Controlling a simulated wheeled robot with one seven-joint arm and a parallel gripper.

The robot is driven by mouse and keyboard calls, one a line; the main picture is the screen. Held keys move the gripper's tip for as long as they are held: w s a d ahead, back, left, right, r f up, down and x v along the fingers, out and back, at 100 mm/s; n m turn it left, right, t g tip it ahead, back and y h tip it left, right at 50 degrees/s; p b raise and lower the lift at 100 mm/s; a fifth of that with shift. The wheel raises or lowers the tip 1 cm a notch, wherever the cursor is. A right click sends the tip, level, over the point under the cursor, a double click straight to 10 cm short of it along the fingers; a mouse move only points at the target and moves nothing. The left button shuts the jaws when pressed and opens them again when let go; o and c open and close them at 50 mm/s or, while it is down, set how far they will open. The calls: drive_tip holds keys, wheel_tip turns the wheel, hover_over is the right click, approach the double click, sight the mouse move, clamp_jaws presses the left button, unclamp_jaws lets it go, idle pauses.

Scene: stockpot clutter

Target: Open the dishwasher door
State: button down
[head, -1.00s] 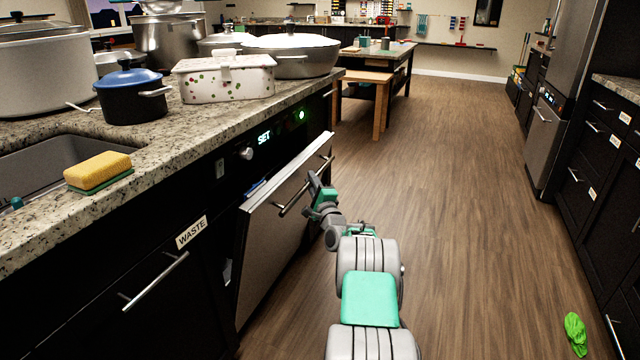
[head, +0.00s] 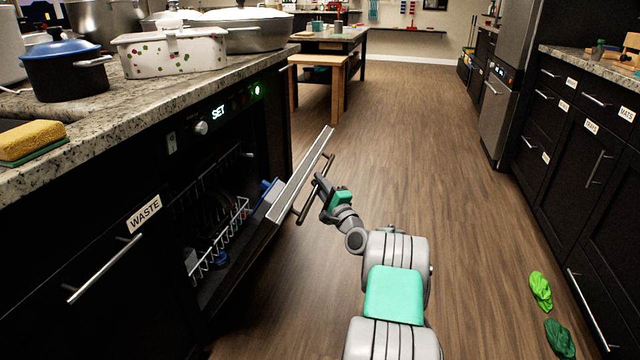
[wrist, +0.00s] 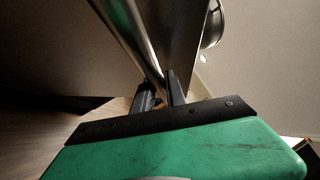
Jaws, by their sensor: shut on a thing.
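The dishwasher door (head: 297,178) is tilted partly open, its top edge leaning out over the floor. A bar handle (head: 307,201) runs along its front face. My gripper (head: 322,195) is at the handle, and its fingers are shut on it. In the wrist view the handle bar (wrist: 131,40) runs down to my gripper's fingers (wrist: 158,95), with the door face (wrist: 180,45) beside it. Behind the door, a white wire rack (head: 218,245) shows inside the dark dishwasher cavity. The exact finger contact is partly hidden in the head view.
The granite counter (head: 150,95) above holds pots, a spotted container (head: 170,52) and a sponge (head: 30,142). A wooden bench (head: 320,62) stands beyond. Green cloths (head: 541,291) lie on the floor at right. The floor between is clear.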

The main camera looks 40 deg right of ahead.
drive_tip(key=c, duration=1.4)
unclamp_jaws()
drive_tip(key=shift+a, duration=0.1)
drive_tip(key=shift+o, duration=0.2)
drive_tip(key=p+v, duration=0.2)
drive_tip(key=v, duration=0.5)
drive_tip(key=shift+s, duration=0.4)
drive_tip(key=shift+a+f, duration=0.1)
drive_tip(key=shift+f, duration=0.05)
